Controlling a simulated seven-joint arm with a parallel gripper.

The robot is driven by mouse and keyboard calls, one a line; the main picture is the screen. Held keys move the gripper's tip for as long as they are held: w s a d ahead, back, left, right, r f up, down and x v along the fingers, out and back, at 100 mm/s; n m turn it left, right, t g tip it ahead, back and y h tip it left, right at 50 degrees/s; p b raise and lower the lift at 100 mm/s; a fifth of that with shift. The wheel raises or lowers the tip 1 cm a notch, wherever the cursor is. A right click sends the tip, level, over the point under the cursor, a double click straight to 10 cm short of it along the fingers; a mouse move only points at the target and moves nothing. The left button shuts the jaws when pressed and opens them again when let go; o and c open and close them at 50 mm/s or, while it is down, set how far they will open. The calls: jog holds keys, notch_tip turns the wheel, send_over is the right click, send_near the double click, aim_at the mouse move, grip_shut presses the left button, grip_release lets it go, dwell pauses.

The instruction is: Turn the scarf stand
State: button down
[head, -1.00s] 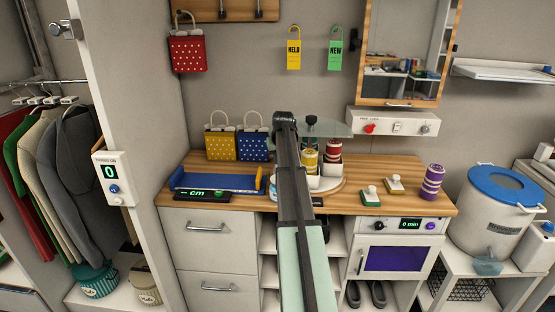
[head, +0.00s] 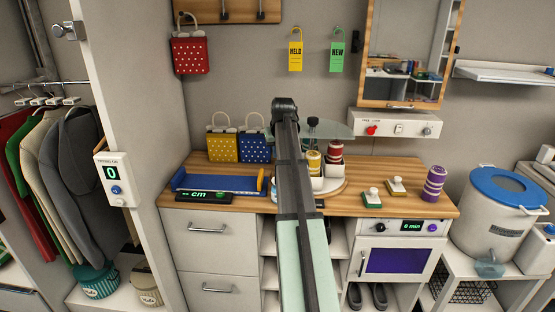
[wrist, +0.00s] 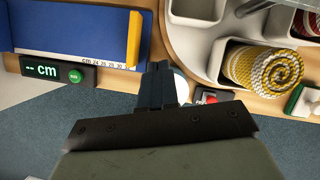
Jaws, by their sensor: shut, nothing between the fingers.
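The scarf stand (head: 341,190) is a round turntable with a pale rim and white bins on the counter, partly hidden behind my arm in the head view. A yellow rolled scarf (head: 313,160) and a red one (head: 334,152) stand in its bins. In the wrist view the stand (wrist: 176,40) fills the upper right; a yellow-and-white scarf (wrist: 262,68) lies rolled in a near bin, and an empty bin is beside it. My gripper (wrist: 160,68) is shut and empty just outside the stand's near-left rim. A white rounded thing shows behind its fingers. Contact cannot be told.
A blue measuring board (head: 218,183) with a cm display (head: 204,196) lies left of the stand. A red button (wrist: 207,97) is close right of my gripper. Green (head: 371,197) and yellow (head: 395,187) stamps and a purple roll (head: 433,184) stand right. A glass shelf (head: 335,131) overhangs the stand.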

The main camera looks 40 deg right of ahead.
jog(key=w+a+f+n+g, duration=0.2)
jog(key=w+a+f, duration=0.4)
jog(key=a, duration=0.4)
jog(key=s+d+n+g+h, duration=0.15)
jog(key=d+n+h, duration=0.45)
jog(key=n, duration=0.8)
jog(key=shift+t+y, duration=0.25)
jog(key=shift+y, duration=0.05)
jog(key=x, duration=0.9)
jog(key=shift+s+d, duration=0.1)
jog(key=shift+d, duration=0.55)
